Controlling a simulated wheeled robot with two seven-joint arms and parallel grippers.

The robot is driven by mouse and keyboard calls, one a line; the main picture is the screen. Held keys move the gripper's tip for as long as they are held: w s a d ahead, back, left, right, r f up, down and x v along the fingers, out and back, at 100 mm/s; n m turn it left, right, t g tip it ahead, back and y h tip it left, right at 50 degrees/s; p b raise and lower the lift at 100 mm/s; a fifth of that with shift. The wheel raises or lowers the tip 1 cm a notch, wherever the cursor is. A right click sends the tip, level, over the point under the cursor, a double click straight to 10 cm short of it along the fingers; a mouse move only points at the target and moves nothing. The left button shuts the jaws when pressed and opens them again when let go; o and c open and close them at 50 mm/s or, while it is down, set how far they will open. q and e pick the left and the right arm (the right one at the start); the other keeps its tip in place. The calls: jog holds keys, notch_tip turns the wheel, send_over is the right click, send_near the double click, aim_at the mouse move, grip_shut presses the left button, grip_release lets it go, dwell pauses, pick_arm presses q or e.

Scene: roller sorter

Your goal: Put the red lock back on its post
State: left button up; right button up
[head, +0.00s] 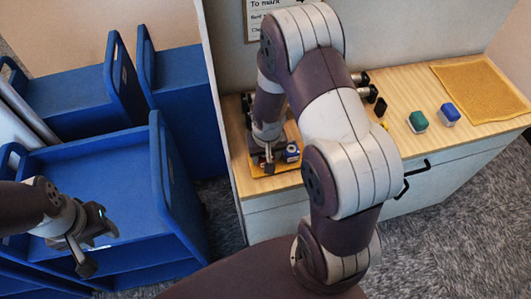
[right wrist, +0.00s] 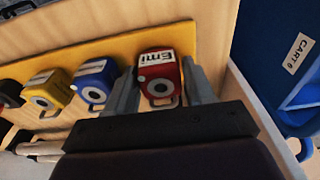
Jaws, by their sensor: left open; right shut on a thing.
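The red lock (right wrist: 160,78), with a white label reading "Emi", is between the fingers of my right gripper (right wrist: 158,88), which is shut on it. The lock is at the end of a row of locks, over or against the yellow board (right wrist: 115,46); whether it touches the board I cannot tell. No post shows under it. In the head view my right gripper (head: 269,163) is low over the near left end of the wooden counter, and the red lock is hidden there. My left gripper (head: 95,250) is open and empty over the blue carts.
A blue lock (right wrist: 95,82) and a yellow lock (right wrist: 45,93) are beside the red one. Blue carts (head: 95,170) stand left of the counter (head: 400,92). A green block (head: 418,122), a blue block (head: 449,114) and a tan mat (head: 482,90) lie further right.

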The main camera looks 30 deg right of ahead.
jog(key=shift+f, duration=0.2)
dwell(0.4)
jog(key=o, duration=1.2)
jog(key=r, duration=0.4)
jog(key=s+r, duration=0.1)
jog(key=r, duration=0.7)
jog(key=shift+s+a+r+b, duration=0.15)
jog(key=shift+s+r+b, duration=0.1)
jog(key=shift+r+b, duration=0.1)
